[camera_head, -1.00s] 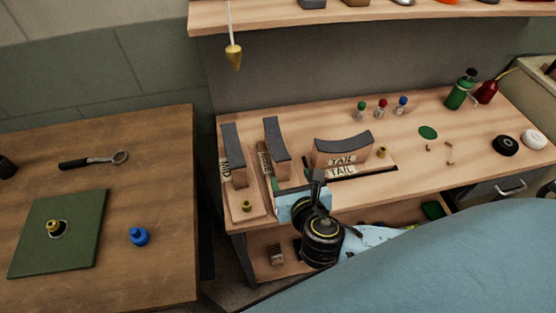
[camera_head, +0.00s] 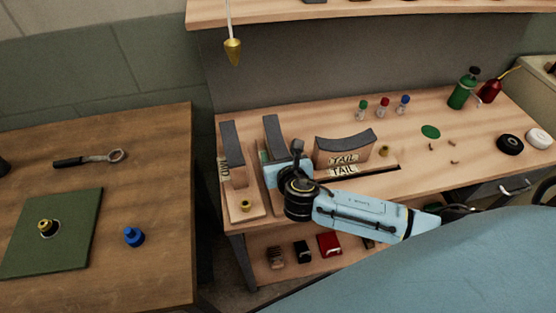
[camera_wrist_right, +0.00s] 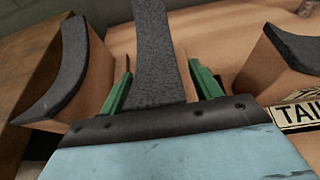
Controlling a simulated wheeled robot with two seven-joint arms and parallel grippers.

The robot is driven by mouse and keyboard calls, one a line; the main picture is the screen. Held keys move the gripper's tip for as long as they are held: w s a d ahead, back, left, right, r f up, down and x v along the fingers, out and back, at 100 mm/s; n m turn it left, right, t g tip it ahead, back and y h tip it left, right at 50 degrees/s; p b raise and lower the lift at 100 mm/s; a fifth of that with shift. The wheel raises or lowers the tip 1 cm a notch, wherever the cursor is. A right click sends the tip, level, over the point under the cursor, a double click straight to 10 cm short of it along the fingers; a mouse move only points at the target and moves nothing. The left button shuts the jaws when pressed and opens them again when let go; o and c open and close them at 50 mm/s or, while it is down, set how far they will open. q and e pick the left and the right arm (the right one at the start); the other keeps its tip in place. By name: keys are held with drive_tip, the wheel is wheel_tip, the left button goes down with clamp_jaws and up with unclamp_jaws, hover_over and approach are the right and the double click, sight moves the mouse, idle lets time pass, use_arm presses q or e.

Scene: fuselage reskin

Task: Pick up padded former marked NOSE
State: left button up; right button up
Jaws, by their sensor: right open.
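Three padded formers with dark grey tops stand on the wooden bench. The middle former (camera_head: 274,133) has its label hidden behind my gripper, so NOSE cannot be read on it. The left former (camera_head: 232,150) has a partly readable label that looks like MID. The right former (camera_head: 344,148) is marked TAIL. My right gripper (camera_head: 279,161) is open at the near end of the middle former. In the right wrist view, the green fingers of the gripper (camera_wrist_right: 161,80) lie on either side of the middle former's grey pad (camera_wrist_right: 155,45). Contact cannot be told. My left gripper is out of view.
The left and TAIL formers stand close on either side. Small bottles (camera_head: 383,107), a green can (camera_head: 464,90) and tape rolls (camera_head: 508,144) are farther right. A yellow plumb bob (camera_head: 233,52) hangs above. A separate table (camera_head: 150,200) stands at left.

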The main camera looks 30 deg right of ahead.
drive_tip(key=shift+c, duration=0.2)
clamp_jaws()
drive_tip(key=shift+r, duration=0.15)
drive_tip(key=shift+r, duration=0.1)
